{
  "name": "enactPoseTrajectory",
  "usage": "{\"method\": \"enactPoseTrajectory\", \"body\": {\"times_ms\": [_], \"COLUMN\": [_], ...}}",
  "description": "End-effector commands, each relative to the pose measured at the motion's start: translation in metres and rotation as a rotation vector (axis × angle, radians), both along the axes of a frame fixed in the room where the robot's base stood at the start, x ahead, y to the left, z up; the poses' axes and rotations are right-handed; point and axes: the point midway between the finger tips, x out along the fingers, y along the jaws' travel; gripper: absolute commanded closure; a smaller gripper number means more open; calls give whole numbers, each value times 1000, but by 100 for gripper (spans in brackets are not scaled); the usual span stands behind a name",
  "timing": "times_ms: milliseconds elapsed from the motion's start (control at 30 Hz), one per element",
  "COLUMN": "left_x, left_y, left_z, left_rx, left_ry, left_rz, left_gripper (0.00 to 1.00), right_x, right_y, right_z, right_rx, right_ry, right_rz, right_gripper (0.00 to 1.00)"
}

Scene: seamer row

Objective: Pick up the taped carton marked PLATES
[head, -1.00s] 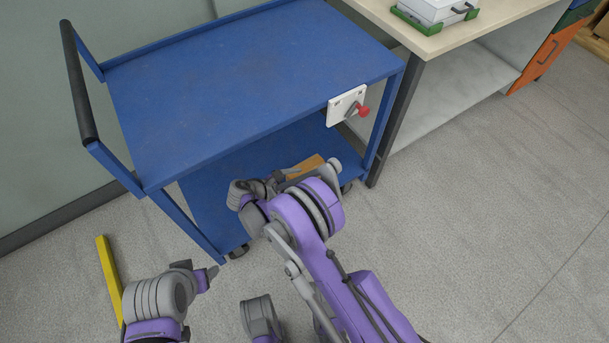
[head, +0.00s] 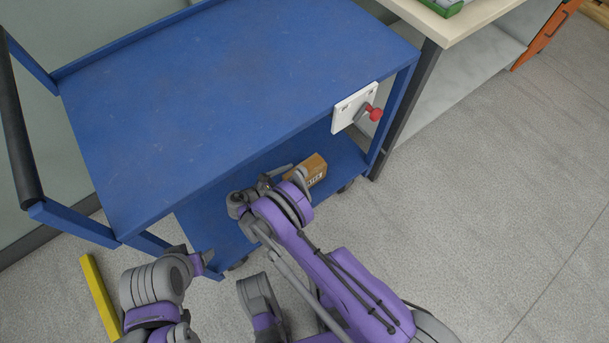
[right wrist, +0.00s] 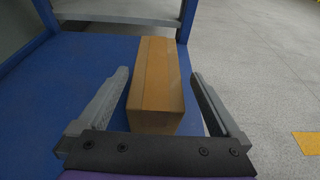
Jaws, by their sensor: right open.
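A brown taped carton (head: 314,174) lies on the lower shelf of the blue cart, partly hidden behind my right gripper; dark marking shows on its side, too small to read. In the right wrist view the carton (right wrist: 158,82) lies lengthwise between the two fingers, with a tape strip along its top. My right gripper (head: 282,178) is open at the carton, a finger on each side in that view (right wrist: 160,75), with gaps showing and no grip on it. My left gripper (head: 206,259) hangs in front of the cart, away from the carton; its jaw opening is unclear.
The blue cart's (head: 230,80) upper deck is empty and overhangs the lower shelf. A white plate with a red knob (head: 375,114) sits on its right end. A bench (head: 470,22) stands to the right. A yellow bar (head: 100,298) is at lower left. Floor at right is clear.

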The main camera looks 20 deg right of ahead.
Motion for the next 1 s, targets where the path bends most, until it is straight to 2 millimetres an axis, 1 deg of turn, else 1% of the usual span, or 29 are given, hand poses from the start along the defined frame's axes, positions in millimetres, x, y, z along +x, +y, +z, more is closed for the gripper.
{"method": "enactPoseTrajectory", "body": {"times_ms": [167, 433, 500, 667, 700, 767, 900, 967, 1000], "left_x": [1, 3, 3, 3, 3, 3, 3, 3, 3], "left_y": [0, 0, 0, 0, 0, 0, 0, 0, 0], "left_z": [-4, -12, -13, -12, -12, -12, -12, -12, -12], "left_rx": [0, 0, 0, 0, 0, 0, 0, 0, 0], "left_ry": [0, -1, -2, -1, -1, -1, -1, -1, -1], "left_rz": [0, 0, 0, 0, 0, 0, 0, 0, 0], "left_gripper": [36, 36, 36, 36, 36, 36, 36, 36, 36], "right_x": [5, 20, 21, 22, 22, 21, 21, 21, 21], "right_y": [-12, -46, -50, -50, -50, -50, -50, -50, -49], "right_z": [-4, -15, -16, -16, -16, -16, -16, -16, -16], "right_rx": [0, 1, 1, 1, 1, 1, 1, 1, 1], "right_ry": [0, -2, -2, -1, -1, -1, -1, -1, -1], "right_rz": [0, -2, -1, 1, 1, 1, 1, 1, 1], "right_gripper": [0, 0, 0, 0, 2, 13, 38, 49, 56]}}
